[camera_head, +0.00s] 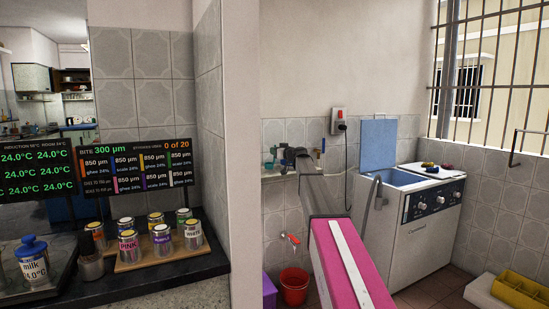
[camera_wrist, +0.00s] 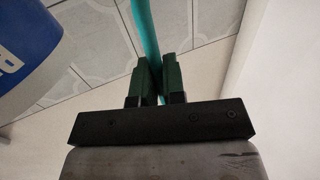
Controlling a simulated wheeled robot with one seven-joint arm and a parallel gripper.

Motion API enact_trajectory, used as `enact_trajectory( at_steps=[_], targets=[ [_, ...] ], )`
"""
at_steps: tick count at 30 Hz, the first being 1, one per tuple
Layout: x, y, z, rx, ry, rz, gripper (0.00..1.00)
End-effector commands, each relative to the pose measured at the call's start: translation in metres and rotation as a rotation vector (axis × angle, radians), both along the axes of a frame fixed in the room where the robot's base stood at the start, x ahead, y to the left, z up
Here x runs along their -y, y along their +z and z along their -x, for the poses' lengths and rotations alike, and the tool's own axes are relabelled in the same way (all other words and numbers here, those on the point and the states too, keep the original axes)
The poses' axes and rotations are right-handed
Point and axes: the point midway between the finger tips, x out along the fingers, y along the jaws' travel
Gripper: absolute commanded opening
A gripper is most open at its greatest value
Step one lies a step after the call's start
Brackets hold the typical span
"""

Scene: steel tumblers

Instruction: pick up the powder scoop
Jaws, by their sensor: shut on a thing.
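In the wrist view, my gripper (camera_wrist: 155,68) has its two dark green fingers closed around a slim teal handle (camera_wrist: 146,28). I take this to be the powder scoop. The handle runs up out of the top of the picture, so the scoop's bowl does not show. In the head view, the far end of my arm is beside the wall shelf, and the scoop is too small there to make out.
A blue container (camera_wrist: 22,50) with white lettering is close at the left of the wrist view. Small items crowd the wall shelf (camera_head: 292,175). Labelled tins (camera_head: 162,241) stand on a wooden board at left. A white washing machine (camera_head: 425,230) stands at right.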

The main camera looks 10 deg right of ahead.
Motion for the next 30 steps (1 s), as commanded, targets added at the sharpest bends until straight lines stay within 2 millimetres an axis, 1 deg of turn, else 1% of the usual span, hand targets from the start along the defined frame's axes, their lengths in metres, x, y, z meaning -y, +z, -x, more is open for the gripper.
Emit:
enact_trajectory(
  at_steps=[2,3,4,9,12,16,22,30],
  targets=[
    [0.0,0.017,-0.001,0.002,0.0,0.001,0.0],
    [-0.003,0.024,0.006,0.002,0.001,0.001,0.0],
    [-0.008,0.027,0.015,0.002,0.002,0.001,0.0],
    [-0.029,0.049,0.048,0.002,0.001,0.0,0.0],
    [-0.04,0.061,0.064,0.002,0.001,0.001,0.0],
    [-0.051,0.074,0.081,0.002,0.001,0.001,0.0],
    [-0.061,0.084,0.095,0.0,0.0,0.0,0.0],
    [-0.064,0.088,0.098,0.0,-0.001,0.0,0.0]
  ],
)
